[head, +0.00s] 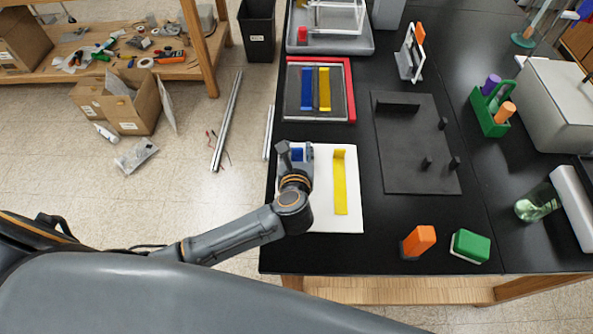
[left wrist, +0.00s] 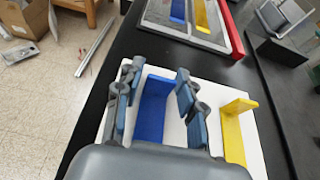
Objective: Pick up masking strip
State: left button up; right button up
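A white board (head: 325,222) lies on the black table with two L-shaped strips on it, each with a raised end tab. The yellow strip (head: 340,185) lies on its right part. The blue strip (head: 297,154) is mostly hidden by my left gripper (head: 296,158) in the head view. In the left wrist view the blue strip (left wrist: 152,110) lies between the open fingers of my left gripper (left wrist: 158,98), with gaps on both sides. The yellow strip (left wrist: 232,130) is right of the fingers. My right gripper is not in view.
A red-edged tray (head: 352,90) behind the board holds another blue and yellow strip. A dark fixture plate (head: 415,150) with upright blocks lies to the right. An orange block (head: 418,240) and a green block (head: 470,246) stand near the front edge.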

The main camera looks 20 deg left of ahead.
pick_arm(q)
jog(key=c, duration=0.5)
jog(key=shift+r, duration=0.1)
